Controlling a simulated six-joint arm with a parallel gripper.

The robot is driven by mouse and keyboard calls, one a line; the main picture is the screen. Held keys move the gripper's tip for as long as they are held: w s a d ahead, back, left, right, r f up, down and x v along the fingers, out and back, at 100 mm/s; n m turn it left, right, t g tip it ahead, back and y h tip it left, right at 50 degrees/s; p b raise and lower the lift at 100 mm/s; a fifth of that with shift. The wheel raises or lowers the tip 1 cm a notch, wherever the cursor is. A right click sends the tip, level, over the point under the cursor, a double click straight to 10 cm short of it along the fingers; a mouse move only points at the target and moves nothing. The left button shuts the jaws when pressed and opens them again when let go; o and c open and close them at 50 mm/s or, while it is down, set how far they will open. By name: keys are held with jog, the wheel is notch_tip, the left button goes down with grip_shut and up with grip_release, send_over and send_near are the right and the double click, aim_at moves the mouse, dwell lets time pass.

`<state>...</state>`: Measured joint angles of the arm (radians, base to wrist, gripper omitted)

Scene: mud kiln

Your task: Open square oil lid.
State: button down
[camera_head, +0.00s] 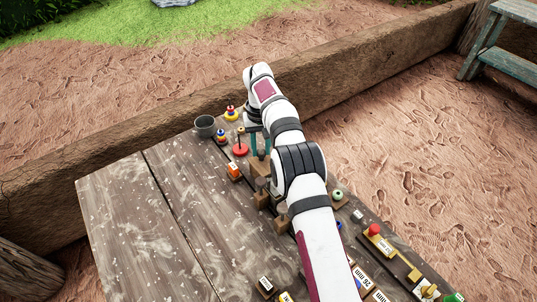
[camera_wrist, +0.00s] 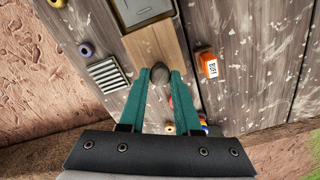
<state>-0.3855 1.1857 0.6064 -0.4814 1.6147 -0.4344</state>
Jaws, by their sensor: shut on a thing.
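My gripper (camera_wrist: 160,82) has two teal fingers closed around a dark rounded knob (camera_wrist: 160,70) in the wrist view. The knob is over a tan wooden piece (camera_wrist: 156,40), which looks like the square oil lid, though I cannot tell for sure. A grey square-edged part (camera_wrist: 144,14) lies at its far end, cut off by the top of the picture. In the head view my gripper (camera_head: 260,146) points down at a small wooden block (camera_head: 262,166) on the table; the knob is hard to make out there. I cannot tell whether the wooden piece is raised.
An orange labelled block (camera_wrist: 208,65) stands close to the right of the wooden piece. A striped block (camera_wrist: 107,75) and a purple ring (camera_wrist: 85,48) are to the left. The left tabletop (camera_head: 130,220) is clear.

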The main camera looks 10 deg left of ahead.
aim_at(260, 150)
jog(key=shift+w+a, duration=0.1)
jog(key=shift+w, duration=0.05)
jog(key=c, duration=0.6)
grip_release()
notch_tip(260, 150, up, 4)
jog(key=s+d+r, duration=0.2)
jog(key=d+r, duration=0.5)
jog(key=d, duration=0.4)
jog(key=shift+d, duration=0.3)
